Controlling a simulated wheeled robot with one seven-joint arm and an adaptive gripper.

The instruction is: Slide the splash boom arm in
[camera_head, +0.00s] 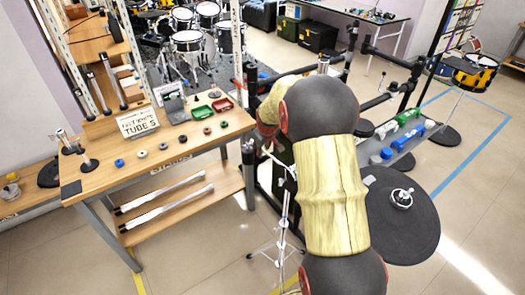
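A chrome tripod stand (284,225) stands on the floor just left of my arm, its legs spread. A thin light-coloured rod (277,160) slants down to the top of this stand; it may be the splash boom arm, but I cannot tell whether it is inside the stand's tube. My arm reaches up from the bottom and bends left and down, with its dark wrist end just above the rod. My gripper's fingers cannot be made out there, nor whether they hold the rod.
A wooden workbench (85,190) on the left carries small coloured rings, trays and a sign (138,122). Its lower shelf holds two long tubes (165,199). A black rack stands behind my arm. A round black pad (408,222) is close on the right. Floor is open at front left.

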